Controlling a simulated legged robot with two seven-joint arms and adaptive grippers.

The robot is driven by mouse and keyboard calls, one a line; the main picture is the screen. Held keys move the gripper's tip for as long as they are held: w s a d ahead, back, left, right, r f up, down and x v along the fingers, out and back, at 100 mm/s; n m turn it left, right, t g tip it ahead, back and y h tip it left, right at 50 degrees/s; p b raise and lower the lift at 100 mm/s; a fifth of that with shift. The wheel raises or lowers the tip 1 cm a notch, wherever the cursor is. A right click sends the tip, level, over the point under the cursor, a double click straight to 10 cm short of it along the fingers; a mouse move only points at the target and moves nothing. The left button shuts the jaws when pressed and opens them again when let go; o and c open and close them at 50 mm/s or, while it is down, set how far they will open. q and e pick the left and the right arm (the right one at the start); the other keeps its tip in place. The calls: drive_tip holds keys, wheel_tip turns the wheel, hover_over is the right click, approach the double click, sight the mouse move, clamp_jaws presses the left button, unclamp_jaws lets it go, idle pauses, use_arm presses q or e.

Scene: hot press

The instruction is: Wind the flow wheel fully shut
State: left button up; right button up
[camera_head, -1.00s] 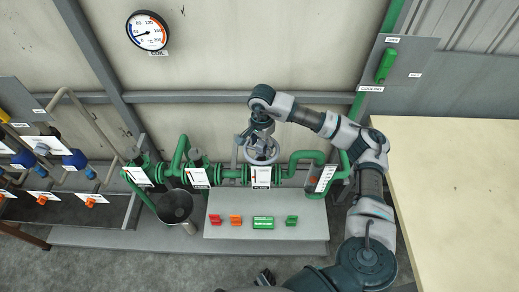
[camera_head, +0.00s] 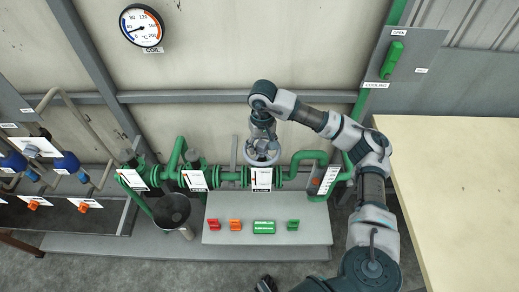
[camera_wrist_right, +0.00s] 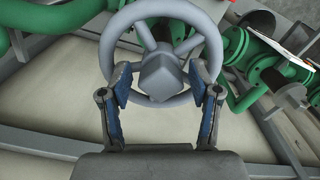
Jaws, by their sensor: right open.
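The flow wheel (camera_head: 262,157) is a grey spoked handwheel on the green pipe line, above a white label reading FLOW. In the right wrist view the wheel (camera_wrist_right: 151,14) fills the upper middle, with a blocky grey hub. My right gripper (camera_head: 262,137) is at the wheel in the head view, partly hiding it. In the right wrist view my right gripper (camera_wrist_right: 160,82) is open, its two fingers apart at the wheel's near rim, on either side of the hub. Whether they touch it is unclear. A small dark part at the head view's bottom edge may be my left gripper (camera_head: 265,284).
A console (camera_head: 266,233) with red, orange and green controls stands below the pipe. A metal bucket (camera_head: 174,212) is left of it. A temperature gauge (camera_head: 142,26) hangs on the wall. A pale table (camera_head: 450,190) fills the right, below a green COOLING lever (camera_head: 391,60).

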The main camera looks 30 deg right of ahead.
drive_tip(key=n+b, duration=0.2)
drive_tip(key=n, duration=0.5)
drive_tip(key=shift+f, duration=0.1)
use_arm(q)
wheel_tip(320, 180, up, 7)
drive_tip(key=w, duration=0.2)
drive_tip(key=shift+r, duration=0.2)
use_arm(e)
drive_tip(key=shift+n, duration=0.4)
